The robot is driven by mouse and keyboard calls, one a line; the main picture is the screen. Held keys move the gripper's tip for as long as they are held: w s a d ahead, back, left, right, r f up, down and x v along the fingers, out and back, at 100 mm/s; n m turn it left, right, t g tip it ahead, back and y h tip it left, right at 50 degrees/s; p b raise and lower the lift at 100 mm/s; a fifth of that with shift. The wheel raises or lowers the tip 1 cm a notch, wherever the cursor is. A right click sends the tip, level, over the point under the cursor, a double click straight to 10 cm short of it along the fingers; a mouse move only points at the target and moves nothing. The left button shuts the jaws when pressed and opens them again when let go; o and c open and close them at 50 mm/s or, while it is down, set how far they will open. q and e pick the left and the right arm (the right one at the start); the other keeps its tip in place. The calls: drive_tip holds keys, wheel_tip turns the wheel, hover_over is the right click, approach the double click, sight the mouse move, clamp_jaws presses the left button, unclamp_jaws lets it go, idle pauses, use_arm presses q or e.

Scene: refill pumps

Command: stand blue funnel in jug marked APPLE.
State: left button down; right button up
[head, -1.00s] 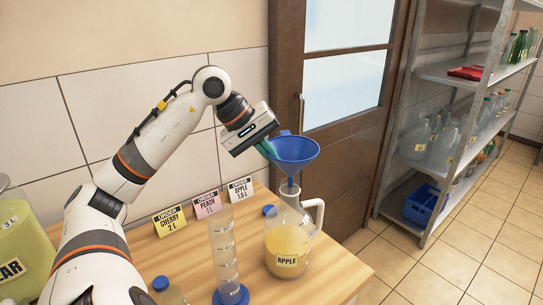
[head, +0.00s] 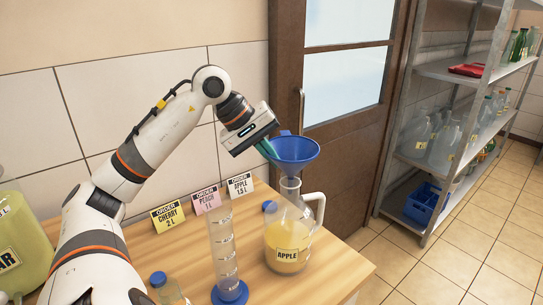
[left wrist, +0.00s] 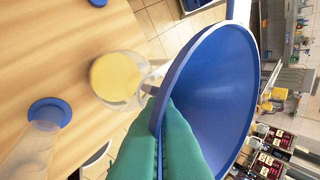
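The blue funnel (head: 295,149) is held upright over the jug marked APPLE (head: 287,254), its cone just above the jug's narrow neck. Its spout is at the jug mouth; how deep it sits is hard to tell. My left gripper (head: 266,148) is shut on the left side of the funnel's rim with green fingers. In the left wrist view the funnel (left wrist: 222,85) fills the right, with the green fingers (left wrist: 165,130) against its wall. The jug (left wrist: 118,80), part full of yellow liquid, stands beyond. My right gripper is not in view.
A clear measuring cylinder (head: 224,250) with a blue base stands left of the jug. Order cards, including a yellow one (head: 168,217), stand behind. A small blue-capped bottle (head: 160,281) and a large yellow jar (head: 20,240) are at left. The table's right edge is near the jug.

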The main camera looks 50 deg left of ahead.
use_arm(q)
drive_tip(key=shift+f, duration=0.25)
drive_tip(key=c, duration=2.1)
unclamp_jaws()
drive_tip(key=shift+c, duration=0.2)
drive_tip(key=o, duration=0.5)
drive_tip(key=shift+o, duration=0.2)
drive_tip(key=shift+a+r+b, duration=0.1)
drive_tip(key=shift+r+b, duration=0.05)
drive_tip(key=shift+b, duration=0.15)
drive_tip(key=b+v, duration=0.1)
drive_tip(key=v, duration=1)
drive_tip(key=shift+s+r, duration=0.25)
drive_tip(key=shift+r, duration=0.05)
